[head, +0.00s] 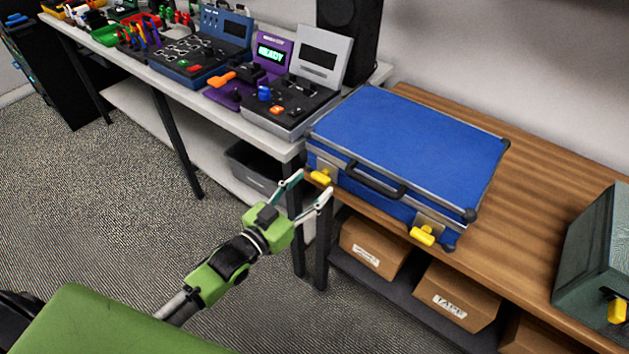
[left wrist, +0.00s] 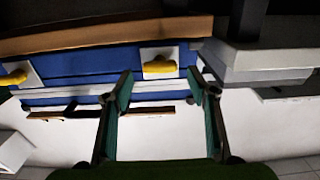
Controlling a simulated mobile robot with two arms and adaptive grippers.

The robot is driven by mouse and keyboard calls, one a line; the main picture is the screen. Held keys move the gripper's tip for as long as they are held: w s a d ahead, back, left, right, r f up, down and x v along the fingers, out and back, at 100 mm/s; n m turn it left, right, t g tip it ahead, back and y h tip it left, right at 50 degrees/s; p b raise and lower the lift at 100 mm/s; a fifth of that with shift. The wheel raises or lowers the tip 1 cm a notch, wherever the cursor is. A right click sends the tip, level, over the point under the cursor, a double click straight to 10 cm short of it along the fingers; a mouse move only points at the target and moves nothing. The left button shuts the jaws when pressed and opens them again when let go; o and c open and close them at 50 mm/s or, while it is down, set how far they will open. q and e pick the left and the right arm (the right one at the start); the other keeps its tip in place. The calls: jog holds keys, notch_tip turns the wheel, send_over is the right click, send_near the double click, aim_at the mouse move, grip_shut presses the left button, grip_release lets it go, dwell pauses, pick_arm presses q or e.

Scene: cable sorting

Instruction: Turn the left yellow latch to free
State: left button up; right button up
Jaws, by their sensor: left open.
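A closed blue case (head: 410,145) with metal edges lies on the wooden table. Its left yellow latch (head: 320,177) and right yellow latch (head: 422,236) are on its front face, either side of a dark handle (head: 371,179). My left gripper (head: 313,184) is open and empty in front of the left latch. In the left wrist view, which looks upside down, the left latch (left wrist: 160,68) shows between and beyond the fingertips (left wrist: 159,76). I cannot tell whether they touch it. The right latch (left wrist: 14,77) is at the left edge there. My right gripper is not in view.
The wooden table (head: 540,150) is clear right of the case, up to a grey-green box (head: 595,245) with a yellow latch. A white bench (head: 150,75) with several devices adjoins on the left. Cardboard boxes (head: 455,295) sit on the shelf below.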

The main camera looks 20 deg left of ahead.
aim_at(321, 178)
pick_arm(q)
jog(key=shift+x, duration=1.1)
jog(key=c, duration=1.1)
